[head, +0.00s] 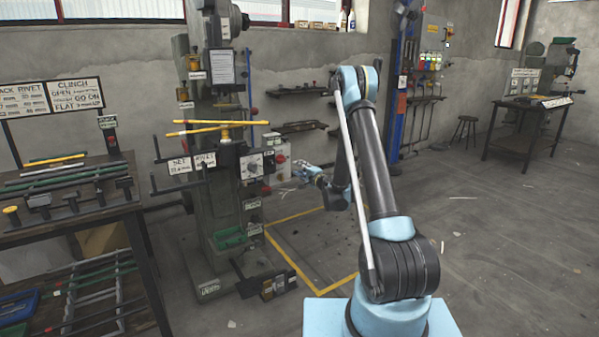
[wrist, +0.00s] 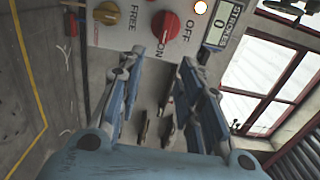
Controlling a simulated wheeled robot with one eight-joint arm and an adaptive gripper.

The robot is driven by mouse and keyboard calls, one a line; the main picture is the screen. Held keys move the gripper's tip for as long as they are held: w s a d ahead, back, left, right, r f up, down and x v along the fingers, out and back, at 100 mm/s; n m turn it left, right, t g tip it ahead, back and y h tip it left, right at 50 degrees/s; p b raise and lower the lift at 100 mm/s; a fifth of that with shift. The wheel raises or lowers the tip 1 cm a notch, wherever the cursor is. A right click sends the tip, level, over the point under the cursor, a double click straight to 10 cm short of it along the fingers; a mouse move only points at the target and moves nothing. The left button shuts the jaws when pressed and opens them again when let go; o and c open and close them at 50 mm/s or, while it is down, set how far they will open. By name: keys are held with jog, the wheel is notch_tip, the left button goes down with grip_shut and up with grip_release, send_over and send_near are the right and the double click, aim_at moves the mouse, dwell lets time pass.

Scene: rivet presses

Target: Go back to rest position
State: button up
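My gripper (head: 303,171) is to the right of the green-grey rivet press (head: 222,95), at about the height of its work table. Its fingers are small in the head view. In the wrist view my gripper (wrist: 158,72) has its two blue fingers spread apart with nothing held between them. Beyond the fingertips is a grey control panel (wrist: 130,30) with a yellow knob (wrist: 109,13) marked FREE and a red knob (wrist: 165,25) marked ON and OFF. A lit lamp (wrist: 201,7) and a STROKES counter (wrist: 218,32) reading 0 sit beside them. I cannot tell whether the fingers touch the panel.
A workbench (head: 60,225) with rods and signs stands at left. A yellow floor outline (head: 318,290) runs beside the press. A far table (head: 520,145) and stool (head: 464,130) stand at right. The floor at right is mostly clear.

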jog(key=s+r+n+g, duration=0.3)
jog(key=s+r+n, duration=0.2)
jog(key=s+r, duration=0.5)
jog(key=s+d+r+n+g+h, duration=0.1)
jog(key=s+d+r+n+g, duration=0.25)
jog(key=s, duration=0.75)
jog(key=s+d+f+n+g+h, duration=0.1)
jog(key=s+d, duration=0.5)
jog(key=s, duration=0.7)
jog(key=s+d+f+n+g+h, duration=0.1)
jog(key=s+d+f+g+h, duration=0.2)
jog(key=s, duration=1)
jog(key=s+d+f+n+g+h, duration=0.1)
jog(key=s+d+f+h, duration=0.4)
jog(key=s+d, duration=0.5)
jog(key=s+g, duration=0.1)
jog(key=s, duration=0.1)
jog(key=shift+s+d+f, duration=0.15)
jog(key=shift+s+d, duration=0.2)
jog(key=shift+s, duration=0.05)
